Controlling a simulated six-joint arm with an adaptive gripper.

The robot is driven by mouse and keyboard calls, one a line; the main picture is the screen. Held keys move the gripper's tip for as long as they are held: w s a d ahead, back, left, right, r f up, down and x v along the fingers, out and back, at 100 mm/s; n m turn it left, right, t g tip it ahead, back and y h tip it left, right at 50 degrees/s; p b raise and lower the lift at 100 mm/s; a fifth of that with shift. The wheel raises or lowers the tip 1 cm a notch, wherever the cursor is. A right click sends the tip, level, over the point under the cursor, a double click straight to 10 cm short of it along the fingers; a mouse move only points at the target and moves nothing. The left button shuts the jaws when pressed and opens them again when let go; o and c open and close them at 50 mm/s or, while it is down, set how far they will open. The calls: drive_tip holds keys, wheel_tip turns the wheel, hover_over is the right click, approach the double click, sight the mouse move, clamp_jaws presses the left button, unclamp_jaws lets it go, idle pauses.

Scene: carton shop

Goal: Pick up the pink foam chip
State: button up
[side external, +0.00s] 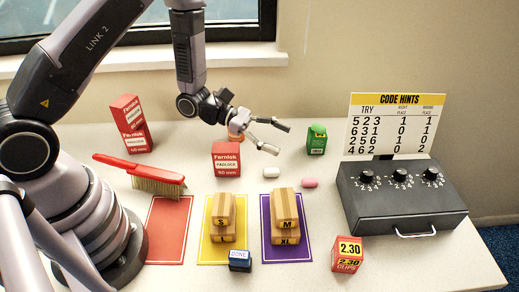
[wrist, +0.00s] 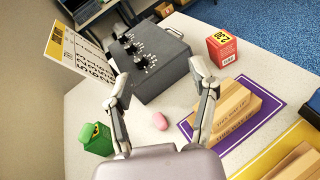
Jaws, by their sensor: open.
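The pink foam chip (side external: 310,183) lies on the table right of a white foam chip (side external: 272,174) in the side view. In the wrist view the pink chip (wrist: 160,121) shows between and beyond my finger bases, near the middle. My gripper (side external: 282,139) is open and empty, raised above the table, to the upper left of the pink chip in the side view. Its two fingers are spread wide in the wrist view (wrist: 165,88). The white chip is not seen in the wrist view.
A green box (side external: 317,139) stands behind the chips. The purple mat (side external: 273,255) with stacked cartons (side external: 285,218) lies in front. A grey dial case (side external: 400,205) stands to the right, and a red padlock box (side external: 227,158) to the left. Table around the pink chip is clear.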

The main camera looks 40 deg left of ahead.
sight(307, 180)
drive_tip(key=a+f+n+t+y, duration=0.1)
drive_tip(key=f+n, duration=0.1)
drive_tip(key=f, duration=0.2)
drive_tip(key=w+a+f+n+t+y, duration=0.1)
drive_tip(key=a+f+n, duration=0.1)
drive_tip(key=f, duration=0.3)
drive_tip(key=a+f+n+t+y, duration=0.1)
drive_tip(key=f+n+y, duration=0.1)
drive_tip(key=f, duration=0.2)
drive_tip(key=shift+w+a+f, duration=0.15)
drive_tip(key=shift+a+f, duration=0.05)
drive_tip(key=shift+f, duration=0.1)
drive_tip(key=shift+t, duration=0.3)
drive_tip(key=x, duration=0.6)
drive_tip(key=shift+a+f, duration=0.15)
drive_tip(key=shift+f, duration=0.2)
drive_tip(key=shift+y, duration=0.3)
drive_tip(key=shift+w+r+x, duration=0.1)
drive_tip(key=shift+x, duration=1.4)
drive_tip(key=shift+w+r+x, duration=0.1)
drive_tip(key=shift+w+x, duration=0.05)
drive_tip(key=shift+x, duration=1.3)
drive_tip(key=shift+a, duration=0.15)
drive_tip(key=c, duration=0.8)
